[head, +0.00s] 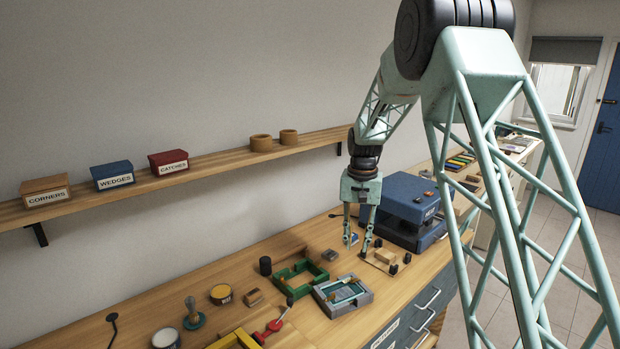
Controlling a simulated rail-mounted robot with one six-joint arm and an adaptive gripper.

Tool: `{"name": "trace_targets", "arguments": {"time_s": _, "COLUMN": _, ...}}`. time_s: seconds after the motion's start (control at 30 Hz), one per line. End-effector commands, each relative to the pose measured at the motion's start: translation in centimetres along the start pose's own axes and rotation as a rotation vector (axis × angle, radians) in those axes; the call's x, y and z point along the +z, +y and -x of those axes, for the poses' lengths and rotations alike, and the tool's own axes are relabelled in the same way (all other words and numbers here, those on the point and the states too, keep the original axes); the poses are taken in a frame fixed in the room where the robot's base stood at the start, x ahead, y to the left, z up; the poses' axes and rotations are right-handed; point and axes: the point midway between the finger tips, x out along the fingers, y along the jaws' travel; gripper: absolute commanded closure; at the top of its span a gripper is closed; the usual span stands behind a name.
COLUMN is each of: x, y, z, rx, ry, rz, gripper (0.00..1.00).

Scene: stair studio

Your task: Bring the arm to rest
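My arm reaches down from the upper right of the head view over the wooden workbench (235,290). My gripper (358,244) points downward above the bench, left of the blue machine. Its two fingers are apart, so it is open. A small blue and white item (354,238) shows in the gap between the fingers; it looks to lie on the bench behind them, though its exact distance is hard to tell. I see nothing clearly held.
The blue boxy machine (408,200) stands close right of my gripper. A grey tray (325,303), a green frame (283,282) and a light board with small blocks (374,263) lie near below. A wall shelf (225,165) holds labelled boxes and two wooden rings.

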Motion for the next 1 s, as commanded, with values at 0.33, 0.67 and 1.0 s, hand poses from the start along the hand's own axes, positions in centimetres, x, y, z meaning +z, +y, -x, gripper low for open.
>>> {"name": "trace_targets", "arguments": {"time_s": 0.33, "x": 3.7, "y": 1.6, "z": 5.9, "rx": -0.009, "ry": 0.030, "rz": 0.025, "gripper": 0.79}}
{"name": "trace_targets", "arguments": {"time_s": 0.67, "x": 7.8, "y": 3.3, "z": 10.8, "rx": -0.017, "ry": 0.057, "rz": 0.050, "gripper": 0.79}}
{"name": "trace_targets", "arguments": {"time_s": 1.0, "x": 12.4, "y": 5.2, "z": 15.2, "rx": -0.024, "ry": 0.086, "rz": 0.075, "gripper": 0.79}}
